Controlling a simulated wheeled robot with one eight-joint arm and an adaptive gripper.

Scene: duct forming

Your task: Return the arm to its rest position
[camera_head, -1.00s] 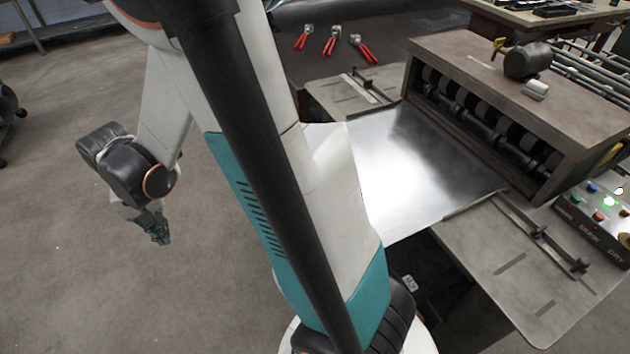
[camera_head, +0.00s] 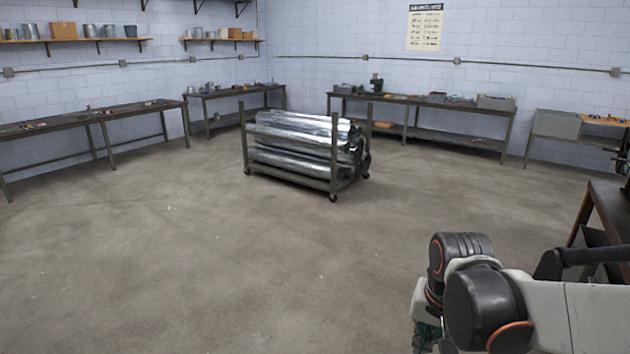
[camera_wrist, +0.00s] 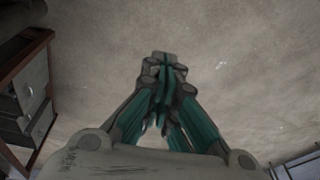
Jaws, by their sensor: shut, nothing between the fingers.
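My gripper shows in the wrist view (camera_wrist: 165,65). Its teal and grey fingers are together and hold nothing, with bare concrete floor behind them. In the head view my arm stands at the lower right, and only a small teal part of my gripper (camera_head: 426,338) shows at the bottom edge. The fingertips are hidden there.
A wheeled cart (camera_head: 333,170) of shiny metal rolls stands mid-room. Workbenches (camera_head: 85,117) line the walls. A dark table (camera_head: 608,208) is at the right edge.

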